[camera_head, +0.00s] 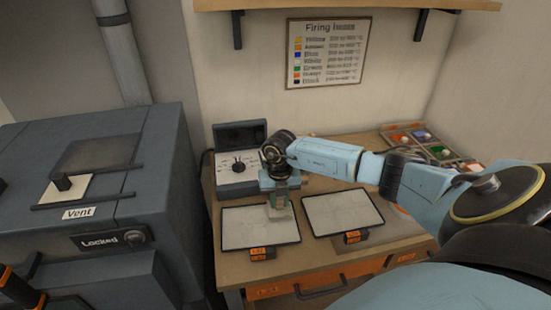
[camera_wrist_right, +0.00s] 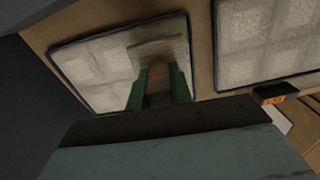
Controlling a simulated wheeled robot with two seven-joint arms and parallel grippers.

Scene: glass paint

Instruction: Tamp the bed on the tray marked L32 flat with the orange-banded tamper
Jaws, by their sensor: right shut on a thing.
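My right gripper (camera_head: 279,198) is shut on the tamper (camera_head: 280,211), over the left tray (camera_head: 232,248). In the right wrist view the tamper's pale foot (camera_wrist_right: 160,52) and orange band (camera_wrist_right: 158,80) show between my green fingers (camera_wrist_right: 160,95). The foot is over the tray's pale bed (camera_wrist_right: 85,65); I cannot tell whether it touches. The bed looks uneven, with soft square patches. A second tray (camera_head: 345,236) with a similar pale bed lies to the right. Both trays have orange tags at the front, too small to read surely.
A control box (camera_head: 238,165) with a dial stands behind the left tray. A divided box of coloured jars (camera_head: 425,143) sits at the back right. A grey kiln (camera_head: 100,200) stands left of the table. A wall chart (camera_head: 325,52) hangs behind.

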